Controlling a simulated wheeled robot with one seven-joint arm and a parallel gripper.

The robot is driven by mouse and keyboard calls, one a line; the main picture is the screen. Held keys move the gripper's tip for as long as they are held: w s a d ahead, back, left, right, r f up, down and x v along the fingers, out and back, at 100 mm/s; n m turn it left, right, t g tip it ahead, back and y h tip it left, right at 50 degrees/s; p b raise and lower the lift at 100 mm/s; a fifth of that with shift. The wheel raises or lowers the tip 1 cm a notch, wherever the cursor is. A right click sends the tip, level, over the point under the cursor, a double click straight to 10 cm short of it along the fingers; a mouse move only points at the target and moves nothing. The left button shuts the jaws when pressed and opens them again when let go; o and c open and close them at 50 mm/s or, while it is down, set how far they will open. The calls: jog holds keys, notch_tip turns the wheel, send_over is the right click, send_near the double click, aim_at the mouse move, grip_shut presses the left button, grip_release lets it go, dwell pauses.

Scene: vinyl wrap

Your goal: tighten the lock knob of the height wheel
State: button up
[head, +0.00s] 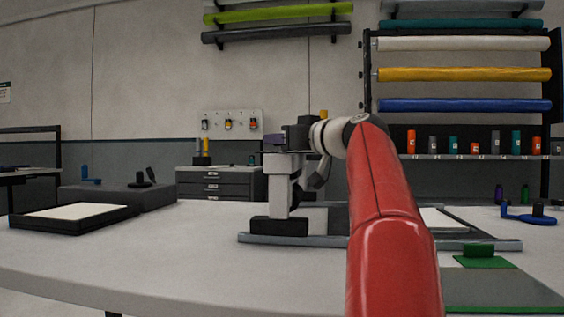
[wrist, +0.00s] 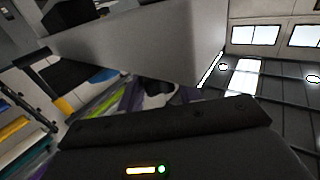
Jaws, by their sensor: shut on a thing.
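The upright stand (head: 283,190) has a light grey column on a black foot, set on a long grey base on the table. My gripper (head: 290,141) is at the top of this stand, beside its head. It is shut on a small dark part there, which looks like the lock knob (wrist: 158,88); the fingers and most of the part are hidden. In the wrist view the grey body of the stand crosses close above my gripper. I cannot make out the height wheel clearly.
The white table (head: 170,245) is mostly clear at the front left. A black tray (head: 75,214) with a pale sheet and a grey box (head: 125,197) lie at left. A green block (head: 485,257) and a blue tool (head: 530,217) lie at right.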

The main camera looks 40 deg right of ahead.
jog(key=m+h, duration=0.1)
jog(key=h, duration=0.1)
jog(key=m+h, duration=0.2)
jog(key=h, duration=0.1)
jog(key=shift+a+m+g+h+b, duration=0.15)
jog(key=shift+m+g+h+b, duration=0.15)
jog(key=shift+b, duration=0.05)
jog(key=shift+r+m+g+h+p, duration=0.15)
jog(key=shift+m+g+h+p, duration=0.35)
jog(key=shift+m+h, duration=0.5)
jog(key=shift+h+p, duration=0.3)
jog(key=shift+h, duration=0.4)
jog(key=shift+m+g+h, duration=0.3)
jog(key=shift+m, duration=0.1)
jog(key=o, duration=0.9)
jog(key=shift+f, duration=0.2)
jog(key=shift+o, duration=0.2)
